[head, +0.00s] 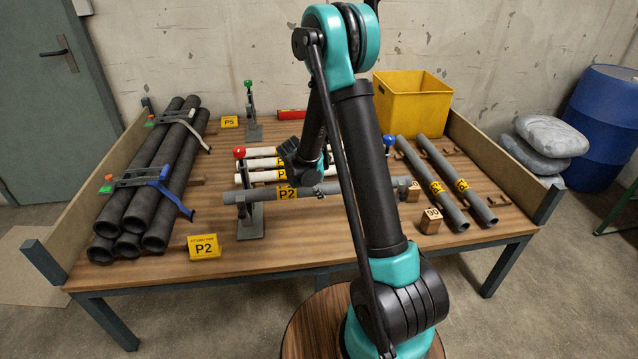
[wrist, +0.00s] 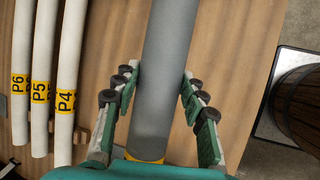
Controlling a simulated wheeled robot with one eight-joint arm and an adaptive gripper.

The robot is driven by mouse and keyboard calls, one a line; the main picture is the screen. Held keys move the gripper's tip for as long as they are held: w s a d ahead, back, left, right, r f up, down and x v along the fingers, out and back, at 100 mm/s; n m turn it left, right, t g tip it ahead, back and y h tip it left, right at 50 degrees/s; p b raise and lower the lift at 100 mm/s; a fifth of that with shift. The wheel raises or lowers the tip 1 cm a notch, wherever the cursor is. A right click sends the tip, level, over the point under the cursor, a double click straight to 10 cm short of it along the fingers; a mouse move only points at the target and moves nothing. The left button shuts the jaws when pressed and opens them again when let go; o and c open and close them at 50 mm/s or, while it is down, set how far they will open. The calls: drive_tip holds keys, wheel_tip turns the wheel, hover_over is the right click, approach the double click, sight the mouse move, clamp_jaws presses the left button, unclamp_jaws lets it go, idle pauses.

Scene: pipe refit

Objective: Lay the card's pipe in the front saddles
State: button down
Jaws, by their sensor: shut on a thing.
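The card (head: 204,246) at the table's front left reads P2. A grey pipe (head: 330,188) with a yellow P2 label runs left to right near the front of the table. My gripper (head: 306,190) is shut on this pipe from above, right of the label. In the wrist view the pipe (wrist: 168,60) lies between my two fingers (wrist: 160,80). The pipe's left end is at the red-knobbed clamp stand (head: 250,222); a blue-knobbed clamp (head: 388,142) stands near its right end, partly behind my arm. I cannot tell whether the pipe touches the saddles.
White pipes (head: 262,176) lie just behind; the wrist view shows labels P4, P5 and P6. Two labelled grey pipes (head: 450,200) lie at right beside a wooden 90 block (head: 431,221). Dark pipes (head: 150,185) are stacked at left. A yellow bin (head: 412,105) stands at the back right.

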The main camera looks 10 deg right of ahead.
drive_tip(key=shift+f, duration=2.45)
drive_tip(key=shift+f, duration=0.3)
drive_tip(key=c, duration=0.8)
unclamp_jaws()
drive_tip(key=shift+r, duration=0.15)
drive_tip(key=v, duration=1.1)
drive_tip(key=shift+s+a+r, duration=0.15)
drive_tip(key=shift+a+r, duration=0.05)
drive_tip(key=shift+r, duration=0.15)
drive_tip(key=s+d+r+m+y, duration=0.1)
drive_tip(key=s+d+r+m, duration=0.1)
drive_tip(key=s+d+m, duration=0.3)
drive_tip(key=s+d+r+m+y, duration=0.1)
drive_tip(key=s+d+r+m, duration=0.15)
drive_tip(key=s, duration=0.45)
drive_tip(key=s+m+y, duration=0.1)
drive_tip(key=s+m, duration=0.2)
drive_tip(key=s, duration=0.1)
drive_tip(key=s+d+m, duration=0.1)
drive_tip(key=s+m, duration=0.2)
drive_tip(key=s, duration=0.2)
drive_tip(key=s+m+y, duration=0.1)
drive_tip(key=s+m, duration=0.2)
drive_tip(key=s, duration=0.2)
drive_tip(key=shift+s+d+m+y, duration=0.15)
drive_tip(key=shift+d+m+y, duration=0.15)
drive_tip(key=shift+d+m, duration=0.05)
